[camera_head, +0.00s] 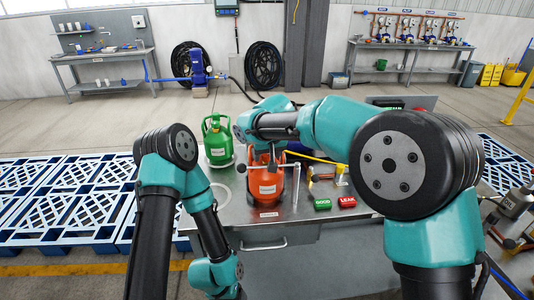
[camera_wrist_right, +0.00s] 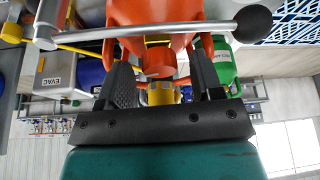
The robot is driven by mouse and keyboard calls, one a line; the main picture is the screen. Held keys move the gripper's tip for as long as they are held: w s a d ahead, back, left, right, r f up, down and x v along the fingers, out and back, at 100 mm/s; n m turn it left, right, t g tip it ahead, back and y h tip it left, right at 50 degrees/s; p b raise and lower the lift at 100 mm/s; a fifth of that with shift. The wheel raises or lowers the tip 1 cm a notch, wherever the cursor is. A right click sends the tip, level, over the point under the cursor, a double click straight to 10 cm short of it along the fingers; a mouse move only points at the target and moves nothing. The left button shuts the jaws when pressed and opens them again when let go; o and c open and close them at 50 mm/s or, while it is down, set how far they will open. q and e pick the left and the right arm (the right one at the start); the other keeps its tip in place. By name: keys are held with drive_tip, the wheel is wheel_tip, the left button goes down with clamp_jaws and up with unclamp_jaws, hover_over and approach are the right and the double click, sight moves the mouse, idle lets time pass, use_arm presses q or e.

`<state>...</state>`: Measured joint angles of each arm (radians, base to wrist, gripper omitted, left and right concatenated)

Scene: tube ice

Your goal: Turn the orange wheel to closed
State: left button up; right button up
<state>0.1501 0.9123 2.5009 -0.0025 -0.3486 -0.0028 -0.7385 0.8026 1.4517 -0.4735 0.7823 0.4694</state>
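An orange tank (camera_head: 267,187) with a white label stands upright on the metal workbench. My right gripper (camera_head: 264,155) reaches down at the top of this tank and hides much of it. In the right wrist view an orange round part (camera_wrist_right: 158,60), apparently the wheel, sits between the two dark fingers of my right gripper (camera_wrist_right: 163,75). The fingers are spread, with gaps visible on both sides of the orange part. The wheel's open or closed setting cannot be read. My left arm bends down at the left, and its gripper is out of view.
A green tank (camera_head: 217,145) stands left of the orange one. A metal lever with a black ball (camera_wrist_right: 253,23) crosses close by. A green GOOD block (camera_head: 322,204) and red LEAK block (camera_head: 347,202) lie on the workbench (camera_head: 255,227). Blue pallets (camera_head: 75,205) lie left.

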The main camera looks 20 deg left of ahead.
drive_tip(key=c, duration=0.9)
drive_tip(key=shift+m, duration=0.3)
drive_tip(key=m+h, duration=0.1)
drive_tip(key=m, duration=0.3)
drive_tip(key=shift+a+t+h, duration=0.15)
drive_tip(key=shift+t+h, duration=0.15)
drive_tip(key=shift+h, duration=0.1)
drive_tip(key=m, duration=0.2)
drive_tip(key=m+h, duration=0.1)
drive_tip(key=m, duration=0.1)
drive_tip(key=shift+m+h, duration=0.3)
drive_tip(key=shift+m, duration=0.1)
drive_tip(key=o, duration=0.9)
drive_tip(key=shift+o, duration=0.2)
